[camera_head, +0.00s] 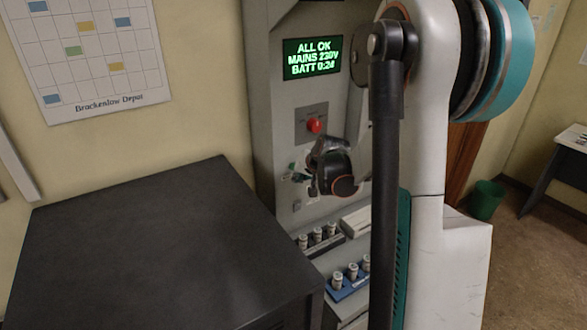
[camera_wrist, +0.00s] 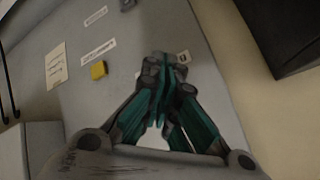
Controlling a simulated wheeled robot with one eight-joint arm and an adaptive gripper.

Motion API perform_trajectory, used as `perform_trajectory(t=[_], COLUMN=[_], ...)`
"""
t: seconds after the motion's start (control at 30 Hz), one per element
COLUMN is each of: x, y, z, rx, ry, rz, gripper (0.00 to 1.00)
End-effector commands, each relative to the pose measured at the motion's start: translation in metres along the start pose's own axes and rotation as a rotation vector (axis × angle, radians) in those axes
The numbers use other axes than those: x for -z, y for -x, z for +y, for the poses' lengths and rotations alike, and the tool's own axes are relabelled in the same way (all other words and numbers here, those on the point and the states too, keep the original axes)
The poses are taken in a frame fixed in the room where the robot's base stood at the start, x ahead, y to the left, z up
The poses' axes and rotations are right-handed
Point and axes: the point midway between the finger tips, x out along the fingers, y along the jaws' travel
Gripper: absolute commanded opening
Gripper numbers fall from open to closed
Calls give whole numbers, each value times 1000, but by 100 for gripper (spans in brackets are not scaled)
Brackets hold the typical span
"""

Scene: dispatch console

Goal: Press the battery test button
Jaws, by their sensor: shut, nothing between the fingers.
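The grey console panel (camera_head: 268,90) carries several small controls, and I cannot tell for sure which is the battery test button. A yellow square button (camera_wrist: 98,70) sits beside a white label too blurred to read. My gripper (camera_wrist: 163,62) is shut and empty, its tips close to the panel, to the right of the yellow button in the wrist view. A small pale tag (camera_wrist: 183,57) shows just past the tips, partly hidden. In the head view my gripper (camera_head: 292,173) is at the panel below the red round button (camera_head: 314,125). Whether the tips touch the panel cannot be told.
A green-lit display (camera_head: 313,57) reads ALL OK, MAINS 230V and a BATT line. Small cylinders stand in a dark rack (camera_head: 322,246) and a blue rack (camera_head: 349,289) below the panel. A dark cabinet (camera_head: 150,245) stands left. My arm hides the panel's right side.

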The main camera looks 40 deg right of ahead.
Motion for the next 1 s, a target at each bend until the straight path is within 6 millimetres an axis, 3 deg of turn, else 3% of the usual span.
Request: perform_trajectory(t=[1.0], x=[5], y=[-6], z=[-5], rx=[0], ry=[0], rz=[0], gripper=[0])
